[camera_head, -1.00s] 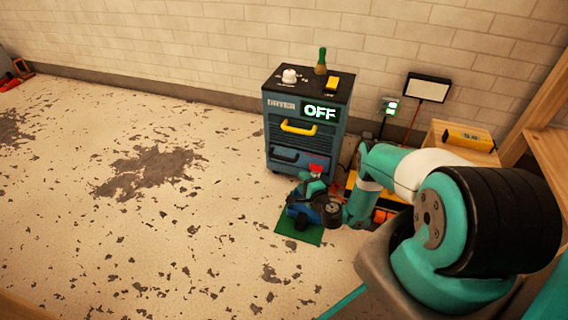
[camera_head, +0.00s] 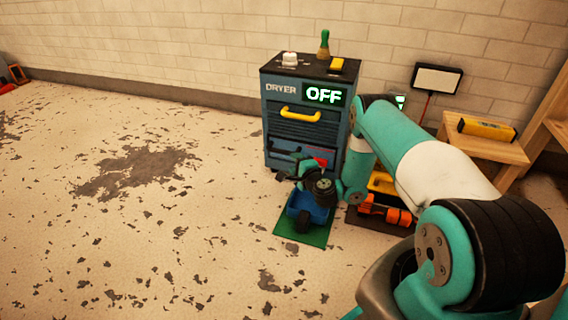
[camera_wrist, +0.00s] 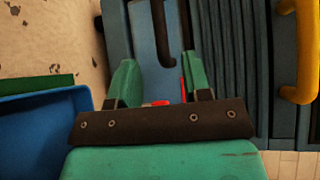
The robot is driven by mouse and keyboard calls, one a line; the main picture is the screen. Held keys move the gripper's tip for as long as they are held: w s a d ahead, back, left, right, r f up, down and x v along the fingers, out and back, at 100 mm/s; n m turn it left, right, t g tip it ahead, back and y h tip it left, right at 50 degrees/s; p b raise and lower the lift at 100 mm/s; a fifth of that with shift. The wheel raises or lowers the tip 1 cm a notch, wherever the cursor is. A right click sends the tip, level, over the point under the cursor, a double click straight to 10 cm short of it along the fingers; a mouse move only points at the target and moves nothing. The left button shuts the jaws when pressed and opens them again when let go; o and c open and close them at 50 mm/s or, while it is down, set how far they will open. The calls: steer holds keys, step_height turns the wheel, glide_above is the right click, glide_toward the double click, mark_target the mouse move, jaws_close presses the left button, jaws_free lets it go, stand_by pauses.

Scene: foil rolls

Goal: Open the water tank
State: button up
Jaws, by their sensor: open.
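The blue-grey dryer (camera_head: 283,126) stands against the wall with its display reading OFF. Its lower front drawer, which appears to be the water tank, has a dark handle (camera_wrist: 163,40) and looks closed. My gripper (camera_head: 298,165) is low in front of this drawer and hides part of it. In the wrist view my gripper (camera_wrist: 159,62) is open, its two green fingers pointing at the drawer front. The end of the dark handle lies just ahead of the gap between the fingertips. I cannot tell whether they touch it. Nothing is held.
A yellow handle (camera_head: 300,114) is on the upper drawer. A blue bin (camera_head: 318,212) stands on a green mat (camera_head: 290,238) below my gripper. Orange rolls (camera_head: 398,217) lie on the right, near a wooden table (camera_head: 485,150).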

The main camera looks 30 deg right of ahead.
mark_target(284, 153)
steer(key=shift+w+d+f+b, duration=0.2)
steer(key=shift+w+b, duration=0.7)
steer(key=shift+w, duration=0.6)
steer(key=shift+w+d+f+b, duration=0.1)
steer(key=shift+w+f+b, duration=0.15)
steer(key=shift+w+b, duration=0.95)
steer(key=shift+w+d+f+b, duration=0.2)
steer(key=shift+w+b, duration=0.4)
steer(key=shift+w, duration=1.15)
steer(key=shift+a, duration=0.1)
jaws_close()
